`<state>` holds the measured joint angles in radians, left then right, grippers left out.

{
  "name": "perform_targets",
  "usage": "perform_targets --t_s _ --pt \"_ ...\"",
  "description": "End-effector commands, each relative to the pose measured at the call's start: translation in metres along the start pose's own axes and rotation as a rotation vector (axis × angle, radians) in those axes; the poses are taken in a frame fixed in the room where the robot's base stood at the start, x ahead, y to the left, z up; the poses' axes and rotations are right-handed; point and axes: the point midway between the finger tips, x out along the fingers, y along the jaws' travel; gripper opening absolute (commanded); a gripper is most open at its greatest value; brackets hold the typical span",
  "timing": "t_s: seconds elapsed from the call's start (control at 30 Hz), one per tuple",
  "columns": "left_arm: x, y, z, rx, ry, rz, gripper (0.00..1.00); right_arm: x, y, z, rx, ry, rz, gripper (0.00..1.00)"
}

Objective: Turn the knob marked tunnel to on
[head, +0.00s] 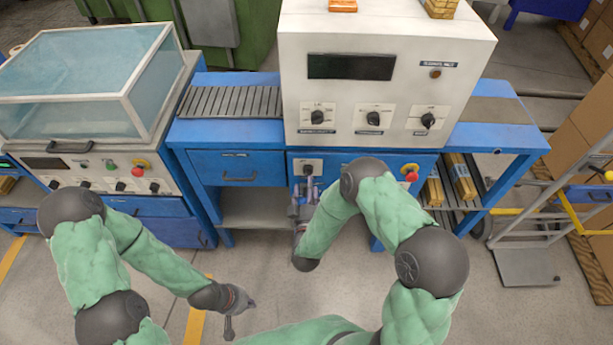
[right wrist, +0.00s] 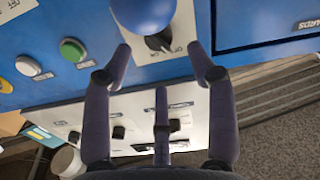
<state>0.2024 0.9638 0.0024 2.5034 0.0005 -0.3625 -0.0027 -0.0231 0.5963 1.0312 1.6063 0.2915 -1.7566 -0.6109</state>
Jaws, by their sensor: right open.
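A black knob (right wrist: 158,42) on a white plate shows in the right wrist view, between the tips of my right gripper (right wrist: 159,48). Lettering that seems to read on and off is beside it; a blue ball (right wrist: 143,12) covers part of the plate, and I cannot read a tunnel mark. My right gripper is open, its fingers either side of the knob, with no clear contact. In the head view this gripper (head: 304,196) is just below a small knob (head: 308,168) on the blue front. My left gripper (head: 234,310) hangs low over the floor, its jaws unclear.
A white cabinet (head: 388,82) above carries three black knobs with labels too small to read. A red button (head: 411,173) sits right of my right forearm. A green button (right wrist: 73,50) is left of the fingers. A glass-covered machine (head: 80,90) stands at left, a hand truck (head: 525,235) at right.

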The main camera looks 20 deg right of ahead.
Motion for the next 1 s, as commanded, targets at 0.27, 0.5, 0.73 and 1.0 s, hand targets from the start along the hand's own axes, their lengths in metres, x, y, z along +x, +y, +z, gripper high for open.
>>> perform_targets --t_s 0.27,0.5,0.73,1.0 --pt "0.012 -0.004 0.000 0.000 0.000 0.000 0.00 0.044 0.000 0.002 0.001 0.000 0.001 0.58" --pt "0.014 -0.005 -0.001 0.000 0.000 0.000 0.00 0.058 0.000 0.001 0.001 -0.001 -0.002 0.58" --pt "0.014 -0.005 -0.001 0.000 0.000 0.000 0.00 0.059 0.000 0.000 0.001 -0.001 -0.002 0.58" --pt "0.014 -0.005 -0.001 0.000 0.000 0.000 0.00 0.059 -0.001 0.000 0.001 -0.001 -0.003 0.02"
